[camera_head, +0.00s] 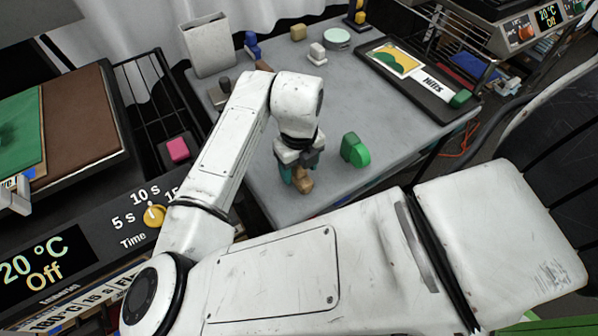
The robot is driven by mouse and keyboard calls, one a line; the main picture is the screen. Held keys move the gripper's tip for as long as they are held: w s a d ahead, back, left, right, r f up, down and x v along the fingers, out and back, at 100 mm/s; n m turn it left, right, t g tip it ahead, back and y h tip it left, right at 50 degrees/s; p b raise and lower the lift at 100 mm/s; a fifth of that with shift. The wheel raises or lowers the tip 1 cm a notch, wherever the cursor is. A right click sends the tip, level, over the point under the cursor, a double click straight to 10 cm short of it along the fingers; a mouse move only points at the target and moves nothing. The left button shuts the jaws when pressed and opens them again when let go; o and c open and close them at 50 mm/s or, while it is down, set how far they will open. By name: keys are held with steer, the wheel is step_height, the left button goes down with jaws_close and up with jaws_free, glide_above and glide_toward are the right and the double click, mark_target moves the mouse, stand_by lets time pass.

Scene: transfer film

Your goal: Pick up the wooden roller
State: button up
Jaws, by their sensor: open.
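A small brown wooden piece, which looks like the wooden roller (304,184), is on the grey table (345,198) near its front left part. My gripper (299,172) points down right at it, with teal fingers on either side of its upper part. The fingers are open. My wrist hides the top of the piece, and I cannot tell whether the fingers touch it.
A green rounded block (354,150) stands just right of my gripper. A white bin (208,45), a grey-white stamp-like piece (317,54) and a round pale green tin (337,39) are at the back. A dark tray (432,100) lies at right. A heat press with a pink block (177,149) is at left.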

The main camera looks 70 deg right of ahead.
steer(key=shift+f, duration=0.4)
steer(key=shift+c, duration=0.2)
jaws_close()
steer(key=shift+r, duration=0.1)
steer(key=shift+r, duration=0.75)
steer(key=s+a+r+p, duration=0.2)
steer(key=s+a+r, duration=0.2)
steer(key=s+r, duration=0.7)
steer(key=shift+s+r+p, duration=0.25)
steer(key=shift+s+p, duration=0.1)
steer(key=shift+s, duration=0.9)
